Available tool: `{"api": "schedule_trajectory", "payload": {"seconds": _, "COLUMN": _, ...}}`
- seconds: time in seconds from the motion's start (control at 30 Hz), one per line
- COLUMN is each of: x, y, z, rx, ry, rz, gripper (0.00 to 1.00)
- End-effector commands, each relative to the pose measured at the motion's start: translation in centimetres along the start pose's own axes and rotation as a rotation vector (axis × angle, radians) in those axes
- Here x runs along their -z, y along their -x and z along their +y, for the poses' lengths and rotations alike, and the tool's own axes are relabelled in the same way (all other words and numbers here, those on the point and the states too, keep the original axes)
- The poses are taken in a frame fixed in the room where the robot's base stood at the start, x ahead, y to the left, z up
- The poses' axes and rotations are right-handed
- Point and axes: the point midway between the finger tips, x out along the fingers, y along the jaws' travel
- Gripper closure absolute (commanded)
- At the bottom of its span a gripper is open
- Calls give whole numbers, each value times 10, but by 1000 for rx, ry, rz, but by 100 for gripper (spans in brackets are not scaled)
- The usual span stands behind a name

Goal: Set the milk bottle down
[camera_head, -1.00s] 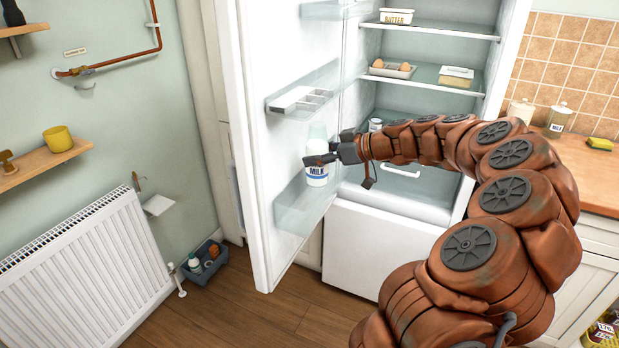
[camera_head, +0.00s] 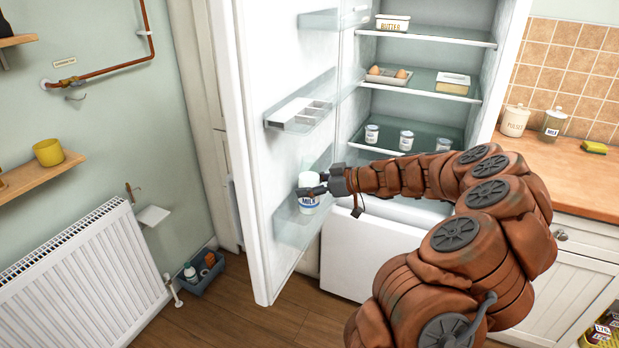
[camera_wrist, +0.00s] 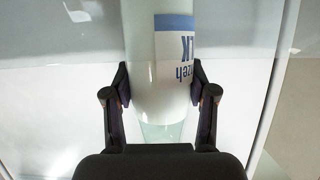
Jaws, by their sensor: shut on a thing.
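The milk bottle (camera_head: 309,203) is white with a blue-and-white label and stands about upright at the fridge door's lower shelf (camera_head: 291,229). It also fills the middle of the wrist view (camera_wrist: 165,85), where the label appears upside down. My gripper (camera_head: 313,190) reaches in from the right and is shut on the bottle. In the wrist view its two fingers (camera_wrist: 162,92) press on either side of the bottle. I cannot tell whether the bottle's base touches the shelf floor.
The upper door bin (camera_head: 298,116) is above my gripper. Inside the fridge, several small jars (camera_head: 406,140) line a shelf, with an egg tray (camera_head: 388,75), a butter dish (camera_head: 393,23) and a lidded box (camera_head: 453,83) higher up. The lower shelf has clear room beside the bottle.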

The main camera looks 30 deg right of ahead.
Motion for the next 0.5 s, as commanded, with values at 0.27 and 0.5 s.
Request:
{"api": "schedule_trajectory", "payload": {"seconds": 0.27, "x": -22, "y": -9, "z": 1, "rx": -2, "ry": -3, "rz": 1, "gripper": 100}}
{"api": "schedule_trajectory", "payload": {"seconds": 0.5, "x": -24, "y": -10, "z": 1, "rx": -2, "ry": 0, "rz": 1, "gripper": 100}}
